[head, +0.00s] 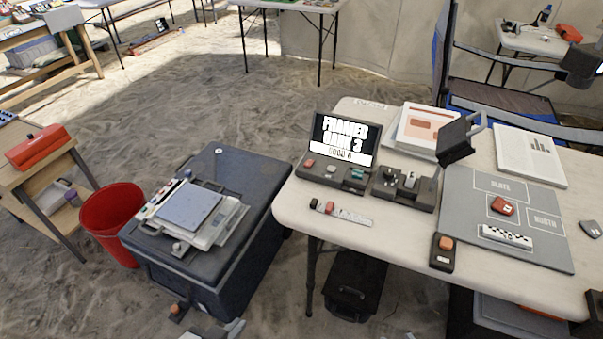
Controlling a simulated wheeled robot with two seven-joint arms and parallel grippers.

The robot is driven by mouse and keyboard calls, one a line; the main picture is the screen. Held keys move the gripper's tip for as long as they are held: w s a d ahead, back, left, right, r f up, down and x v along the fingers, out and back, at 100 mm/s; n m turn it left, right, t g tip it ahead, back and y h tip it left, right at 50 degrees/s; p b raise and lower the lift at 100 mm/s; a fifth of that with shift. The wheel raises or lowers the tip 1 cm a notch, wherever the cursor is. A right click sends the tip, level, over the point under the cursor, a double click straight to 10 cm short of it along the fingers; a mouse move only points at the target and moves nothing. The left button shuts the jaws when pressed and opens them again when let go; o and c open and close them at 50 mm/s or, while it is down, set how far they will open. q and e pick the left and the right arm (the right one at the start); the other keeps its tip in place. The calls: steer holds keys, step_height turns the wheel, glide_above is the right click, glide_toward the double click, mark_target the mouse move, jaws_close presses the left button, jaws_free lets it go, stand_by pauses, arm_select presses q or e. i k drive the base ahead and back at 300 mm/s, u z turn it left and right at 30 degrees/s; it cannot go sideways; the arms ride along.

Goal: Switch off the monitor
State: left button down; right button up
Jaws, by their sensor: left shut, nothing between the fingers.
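The monitor (345,138) stands on the near left part of the cream table, tilted back. Its screen is lit, with large white text on black and a light strip below. Its grey base (331,173) has a red button (309,163) at the left and small controls at the right. My left gripper (236,326) shows only in part at the bottom edge, shut and empty, low in front of the dark case and well away from the monitor. My right gripper is not in view.
On the cream table (400,245), a dark device (404,188) sits right of the monitor and a small strip (342,213) lies in front. A grey sorting mat (460,215) lies further right. A dark case (260,180) bearing a scale and a red bucket (112,215) stand left.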

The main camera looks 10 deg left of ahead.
mark_target(309, 163)
steer(key=k, duration=0.35)
steer(key=u, duration=0.55)
steer(key=i, duration=0.75)
steer(key=z, duration=1.55)
